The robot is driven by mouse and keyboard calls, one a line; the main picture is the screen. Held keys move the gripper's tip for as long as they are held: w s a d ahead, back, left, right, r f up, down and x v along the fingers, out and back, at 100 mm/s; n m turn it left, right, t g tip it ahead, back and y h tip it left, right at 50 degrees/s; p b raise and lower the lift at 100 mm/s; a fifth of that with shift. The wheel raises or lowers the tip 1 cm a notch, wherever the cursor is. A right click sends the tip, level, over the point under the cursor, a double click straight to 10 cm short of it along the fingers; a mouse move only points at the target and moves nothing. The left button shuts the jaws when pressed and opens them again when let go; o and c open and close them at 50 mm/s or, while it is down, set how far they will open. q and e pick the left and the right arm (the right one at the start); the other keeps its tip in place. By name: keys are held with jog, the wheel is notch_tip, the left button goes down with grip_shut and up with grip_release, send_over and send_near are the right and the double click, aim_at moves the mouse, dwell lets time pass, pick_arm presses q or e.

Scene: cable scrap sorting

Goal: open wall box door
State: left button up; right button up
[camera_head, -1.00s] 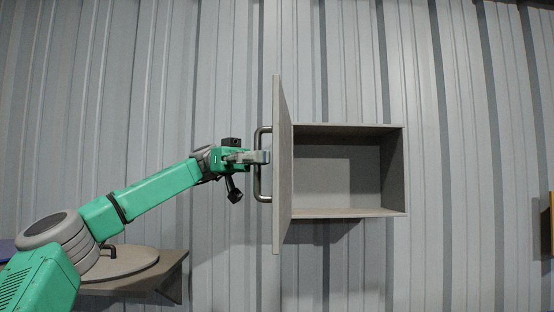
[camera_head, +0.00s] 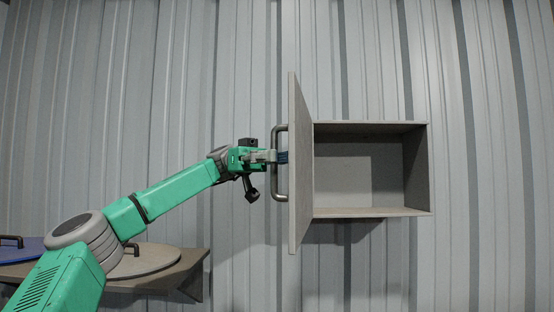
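The grey wall box (camera_head: 421,168) is mounted on the wall at right of centre. Its door (camera_head: 301,180) is hinged on the box's left side and stands swung out, seen nearly edge-on. The box inside is empty. A metal bar handle (camera_head: 276,186) stands off the door's left face. My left gripper (camera_head: 281,157) comes in from the left with its fingers across the upper middle of the handle bar. Dark blue finger pads show between bar and door. I cannot tell whether the fingers grip the bar or are parted around it. My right gripper is not in view.
A wall shelf (camera_head: 190,268) at lower left, below my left arm, carries a round grey lid (camera_head: 158,258) and a blue lid (camera_head: 25,250) with a handle. The corrugated wall (camera_head: 490,100) right of the box is clear.

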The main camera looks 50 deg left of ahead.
pick_arm(q)
jog(key=shift+s+d, duration=0.1)
jog(key=shift+s, duration=0.05)
jog(key=a, duration=0.7)
jog(key=shift+w+a, duration=0.2)
jog(key=shift+w, duration=0.05)
dwell(0.4)
